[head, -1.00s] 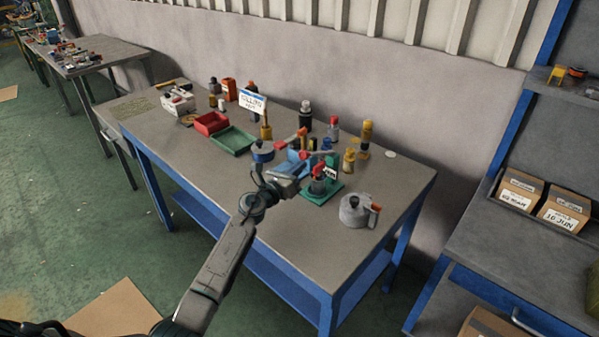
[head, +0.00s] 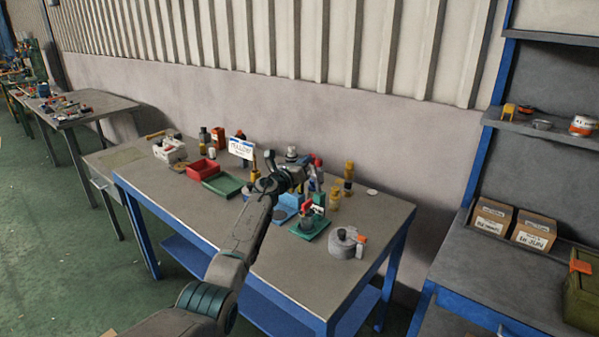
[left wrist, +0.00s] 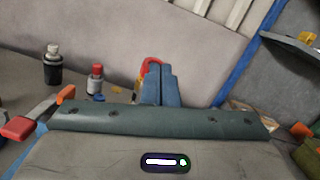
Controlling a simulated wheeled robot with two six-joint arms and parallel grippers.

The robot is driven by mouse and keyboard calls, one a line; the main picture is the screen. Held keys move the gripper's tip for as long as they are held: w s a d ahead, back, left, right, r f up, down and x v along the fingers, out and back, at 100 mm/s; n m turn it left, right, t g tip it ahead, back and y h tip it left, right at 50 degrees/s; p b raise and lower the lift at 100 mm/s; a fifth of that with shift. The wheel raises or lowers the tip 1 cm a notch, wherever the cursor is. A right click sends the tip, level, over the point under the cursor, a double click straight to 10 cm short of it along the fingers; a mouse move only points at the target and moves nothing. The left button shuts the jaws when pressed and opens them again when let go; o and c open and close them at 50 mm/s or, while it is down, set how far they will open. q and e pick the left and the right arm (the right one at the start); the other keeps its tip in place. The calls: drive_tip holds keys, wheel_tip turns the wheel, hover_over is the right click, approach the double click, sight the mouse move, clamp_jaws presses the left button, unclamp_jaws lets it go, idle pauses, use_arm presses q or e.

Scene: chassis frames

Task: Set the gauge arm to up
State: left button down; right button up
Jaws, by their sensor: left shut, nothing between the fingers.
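I cannot tell for certain which part is the gauge arm. A grey lever with a red end (left wrist: 38,116) and an orange tip shows at the left of the left wrist view. In the head view, a fixture on a green base (head: 312,230) with a red top stands in front of my left gripper (head: 304,179), and a blue fixture (head: 285,202) stands beside it, partly hidden by my arm. My left gripper is raised over the table's back part, shut and empty. Its fingers (left wrist: 158,84) partly cover a red thing behind them. My right gripper is not in view.
A round grey canister with an orange part (head: 342,244) stands at the table's right. A red bin (head: 201,169) and green tray (head: 222,185) lie to the left. Several bottles stand along the back, including a dark one (left wrist: 53,66). The table's front (head: 215,215) is clear.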

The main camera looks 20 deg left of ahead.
sight(314, 155)
use_arm(q)
drive_tip(key=shift+g, duration=0.7)
drive_tip(key=shift+w+d+r+p, duration=0.25)
drive_tip(key=shift+w+d+r, duration=0.1)
drive_tip(key=shift+w, duration=0.4)
drive_tip(key=shift+w+d+r+p, duration=0.25)
drive_tip(key=shift+w+r, duration=0.15)
drive_tip(key=shift+w, duration=0.4)
drive_tip(key=shift+w+d+r+p, duration=0.2)
drive_tip(key=shift+w+d+r, duration=0.15)
drive_tip(key=shift+w, duration=0.4)
drive_tip(key=shift+w, duration=0.1)
drive_tip(key=shift+r, duration=0.15)
